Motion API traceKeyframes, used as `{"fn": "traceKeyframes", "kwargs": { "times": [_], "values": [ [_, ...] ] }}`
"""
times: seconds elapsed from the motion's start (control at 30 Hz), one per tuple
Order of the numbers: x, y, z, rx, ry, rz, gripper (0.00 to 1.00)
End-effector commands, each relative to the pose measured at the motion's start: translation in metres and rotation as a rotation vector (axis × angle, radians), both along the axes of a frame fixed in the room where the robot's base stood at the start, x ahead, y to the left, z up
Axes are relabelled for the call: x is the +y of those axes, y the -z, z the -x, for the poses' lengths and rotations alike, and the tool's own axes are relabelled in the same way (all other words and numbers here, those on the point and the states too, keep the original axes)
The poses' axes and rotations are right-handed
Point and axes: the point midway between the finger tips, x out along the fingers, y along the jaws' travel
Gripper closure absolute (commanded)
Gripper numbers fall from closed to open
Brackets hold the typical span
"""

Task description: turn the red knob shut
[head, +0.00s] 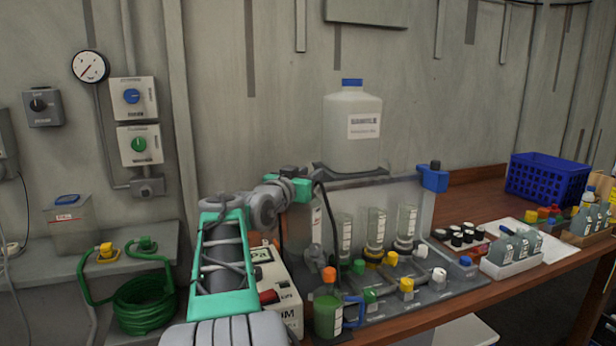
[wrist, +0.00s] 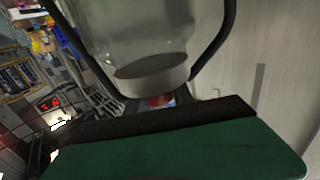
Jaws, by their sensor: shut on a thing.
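My gripper (head: 297,187) is at the upper left end of the clear bottle rack (head: 375,195), level with the foot of the big sample bottle (head: 358,128). Its teal finger shows in the head view, but its tips are not clear there. In the wrist view a green finger with a black edge (wrist: 160,122) fills the lower part. A small red part, seemingly the red knob (wrist: 160,99), shows just past that edge, below a clear vessel with a pale collar (wrist: 150,78). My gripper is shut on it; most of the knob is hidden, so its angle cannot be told.
Several bottles and coloured valve knobs (head: 406,285) stand on the rack's base. A beige box (head: 286,282) with a red-and-black knob stands beside my arm. A black hose (head: 330,235) hangs close to my gripper. A blue crate (head: 549,177) stands at the right.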

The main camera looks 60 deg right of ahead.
Motion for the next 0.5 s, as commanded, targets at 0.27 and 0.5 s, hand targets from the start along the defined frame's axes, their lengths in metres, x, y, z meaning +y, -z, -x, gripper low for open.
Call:
{"fn": "traceKeyframes", "kwargs": {
  "times": [0.27,0.5],
  "values": [
    [-0.0002,0.0003,0.0004,0.001,0.0,-0.001,0.67],
    [-0.0002,0.0002,0.0003,0.001,-0.001,-0.001,0.5]
  ]
}}
